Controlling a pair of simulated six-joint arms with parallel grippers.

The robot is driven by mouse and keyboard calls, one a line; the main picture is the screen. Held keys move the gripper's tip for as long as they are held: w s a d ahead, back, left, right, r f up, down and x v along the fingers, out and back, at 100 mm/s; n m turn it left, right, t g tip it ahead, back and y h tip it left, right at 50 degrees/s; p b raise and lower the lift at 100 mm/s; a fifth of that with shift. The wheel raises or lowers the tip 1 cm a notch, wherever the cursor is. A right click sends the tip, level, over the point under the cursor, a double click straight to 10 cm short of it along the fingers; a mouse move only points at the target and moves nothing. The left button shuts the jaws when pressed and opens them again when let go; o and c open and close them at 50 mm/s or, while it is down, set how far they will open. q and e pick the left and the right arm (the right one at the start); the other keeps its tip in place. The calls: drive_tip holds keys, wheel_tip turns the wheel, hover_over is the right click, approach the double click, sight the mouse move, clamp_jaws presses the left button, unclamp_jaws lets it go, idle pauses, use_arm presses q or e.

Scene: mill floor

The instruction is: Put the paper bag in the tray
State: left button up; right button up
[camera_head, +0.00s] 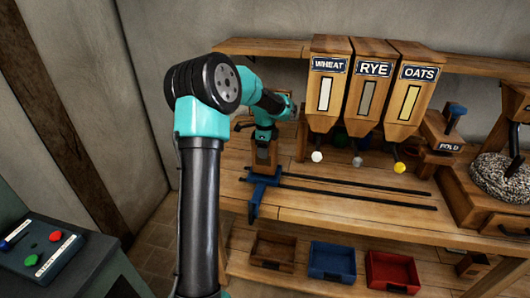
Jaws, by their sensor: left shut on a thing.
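My left arm rises in front and bends over to the bench. My left gripper (265,131) points down and is shut on the small brown paper bag (262,153). The bag is directly above the blue carriage (263,180) on the rails; I cannot tell whether it still touches it. The gripper hides the bag's top. Three open trays stand on the low shelf: a brown tray (272,249), a blue tray (332,262) and a red tray (391,271). They look empty. My right gripper is not in view.
Wooden hoppers marked wheat (327,90), rye (373,88) and oats (410,95) stand behind the rails (350,190). A fold press (449,145) and a millstone (502,178) are at right. A button panel (40,248) is at lower left.

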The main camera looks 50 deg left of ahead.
use_arm(q)
drive_tip(key=shift+f, duration=0.95)
drive_tip(key=shift+f, duration=0.2)
drive_tip(key=o, duration=0.9)
drive_tip(key=shift+r, duration=0.15)
wheel_tip(320, 180, up, 12)
drive_tip(key=shift+r, duration=0.1)
